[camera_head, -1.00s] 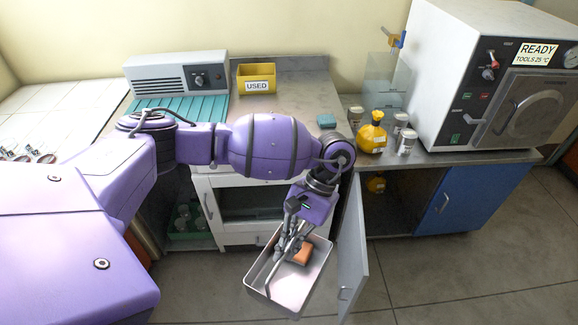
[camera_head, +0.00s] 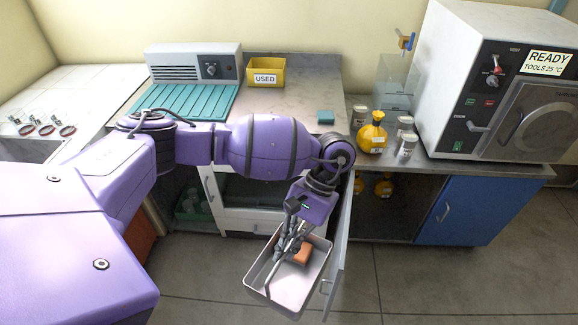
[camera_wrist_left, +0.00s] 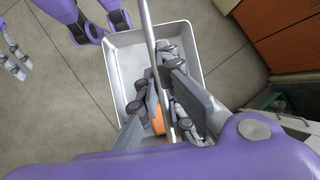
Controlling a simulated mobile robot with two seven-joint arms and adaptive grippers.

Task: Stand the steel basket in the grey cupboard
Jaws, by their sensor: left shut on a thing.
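The steel basket (camera_head: 262,278) is a shallow metal tray with a raised handle, holding an orange block (camera_head: 303,253). My left gripper (camera_head: 287,243) is shut on its handle and holds it in the air. In the left wrist view the basket (camera_wrist_left: 118,62) hangs below the fingers, which hide part of its inside. An open grey door (camera_head: 337,265) stands just right of the basket. The dark cupboard (camera_head: 400,212) behind it, under the counter, is open and holds yellow bottles. A grey gripper, seemingly my right (camera_wrist_left: 15,58), shows at the left wrist view's edge; its opening is unclear.
A blue door (camera_head: 462,212) closes the cupboard's right side. A white cabinet (camera_head: 262,190) stands behind my arm. The floor (camera_head: 450,285) at the front right is clear.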

